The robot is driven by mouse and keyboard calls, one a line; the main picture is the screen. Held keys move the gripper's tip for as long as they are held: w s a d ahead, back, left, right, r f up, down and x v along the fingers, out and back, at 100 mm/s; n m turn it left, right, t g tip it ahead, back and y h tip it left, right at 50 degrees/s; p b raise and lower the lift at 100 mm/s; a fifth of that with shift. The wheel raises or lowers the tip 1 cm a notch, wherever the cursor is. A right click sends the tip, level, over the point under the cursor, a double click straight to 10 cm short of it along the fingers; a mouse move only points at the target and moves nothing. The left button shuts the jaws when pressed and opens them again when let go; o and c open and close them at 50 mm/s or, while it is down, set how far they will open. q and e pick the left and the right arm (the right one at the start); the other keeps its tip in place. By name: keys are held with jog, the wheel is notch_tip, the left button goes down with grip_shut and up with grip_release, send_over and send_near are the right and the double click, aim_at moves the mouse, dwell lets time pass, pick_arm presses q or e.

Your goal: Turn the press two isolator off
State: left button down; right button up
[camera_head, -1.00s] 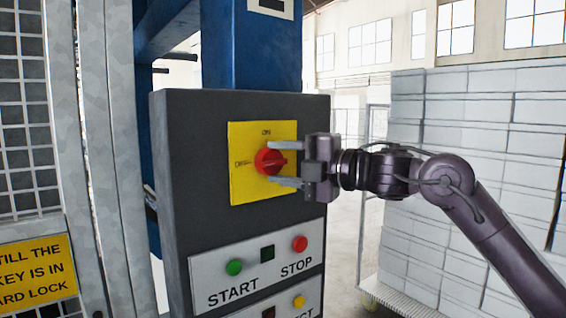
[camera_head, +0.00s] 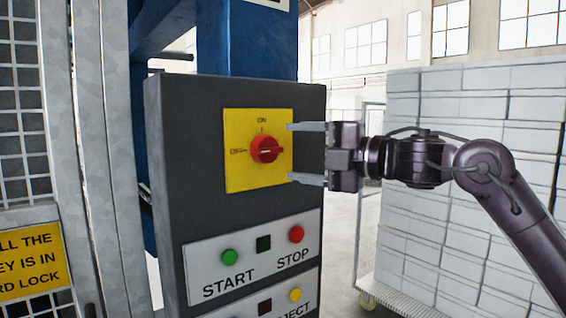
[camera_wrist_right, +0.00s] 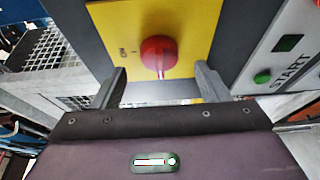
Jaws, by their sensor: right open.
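The press isolator is a red rotary knob (camera_head: 266,149) on a yellow plate (camera_head: 240,172), set in a dark grey control box (camera_head: 200,130). ON is marked above the knob and OFF to its left. The knob's grip bar lies level, in line with the OFF mark. My right gripper (camera_head: 290,152) is open and empty, just right of the knob and clear of it, one finger higher and one lower. In the right wrist view the knob (camera_wrist_right: 158,55) shows between and beyond the two open fingers (camera_wrist_right: 160,75). My left gripper is not in view.
Below the plate is a white panel with a green START button (camera_head: 229,257) and a red STOP button (camera_head: 296,234). A mesh guard with a yellow sign (camera_head: 30,262) stands left. Stacked white blocks (camera_head: 470,110) stand on a trolley behind my right arm.

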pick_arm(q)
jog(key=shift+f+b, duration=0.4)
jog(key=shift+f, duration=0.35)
pick_arm(e)
jog(key=v, duration=0.3)
jog(key=shift+f, duration=0.1)
